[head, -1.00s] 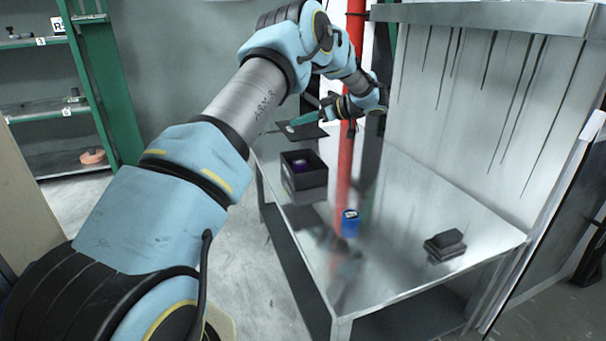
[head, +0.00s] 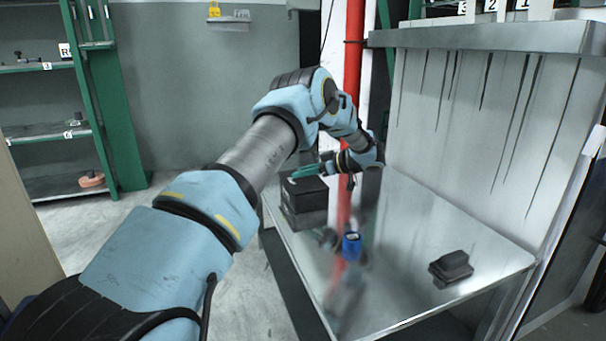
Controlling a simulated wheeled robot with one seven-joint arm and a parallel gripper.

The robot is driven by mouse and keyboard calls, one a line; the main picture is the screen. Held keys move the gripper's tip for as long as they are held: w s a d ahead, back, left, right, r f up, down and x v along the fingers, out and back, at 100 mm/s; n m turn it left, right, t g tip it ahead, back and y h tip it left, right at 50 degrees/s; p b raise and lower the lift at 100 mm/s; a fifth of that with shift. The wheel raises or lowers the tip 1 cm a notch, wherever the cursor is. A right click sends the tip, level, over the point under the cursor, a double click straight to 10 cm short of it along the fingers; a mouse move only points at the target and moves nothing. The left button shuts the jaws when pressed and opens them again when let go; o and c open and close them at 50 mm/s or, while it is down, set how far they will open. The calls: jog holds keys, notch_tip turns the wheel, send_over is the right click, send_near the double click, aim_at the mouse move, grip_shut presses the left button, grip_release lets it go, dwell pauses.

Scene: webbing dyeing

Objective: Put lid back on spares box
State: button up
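The spares box (head: 305,216) is a black open-top box standing near the far left edge of the metal table. Its dark flat lid (head: 304,187) shows over the box's top and hides its inside. I cannot tell whether the lid rests on the rim or hangs just above it. My gripper (head: 306,171), with teal fingers, reaches in from the right at the lid's top. It appears shut on the lid, though the grip itself is small and partly hidden.
A blue container (head: 351,246) stands on the metal table (head: 420,235) in front of the box. A black block-like item (head: 452,267) lies at the right. A red vertical pipe (head: 352,75) rises near my wrist. Green shelving (head: 110,100) stands at the far left.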

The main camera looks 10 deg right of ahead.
jog(key=o, duration=0.4)
jog(key=p+v, duration=0.2)
jog(key=v, duration=1)
jog(key=w+a+r+m+t+h, duration=0.6)
jog(key=w+a+r+m+h, duration=0.25)
jog(key=w+r+h, duration=0.35)
jog(key=s+a+f+m+g, duration=0.1)
jog(key=s+a+f+g, duration=0.2)
jog(key=s+a, duration=0.6)
jog(key=s+a+f+m+g, duration=0.1)
jog(key=s+a+f+g, duration=0.2)
jog(key=s+a, duration=0.6)
jog(key=s+a+f+m+g+y, duration=0.1)
jog(key=s+a+f+g, duration=0.3)
jog(key=s+a, duration=0.5)
jog(key=shift+s+f+g, duration=0.1)
jog(key=shift+s+g, duration=0.6)
jog(key=shift+s, duration=2.05)
jog(key=shift+s+g, duration=0.7)
jog(key=shift+s, duration=2)
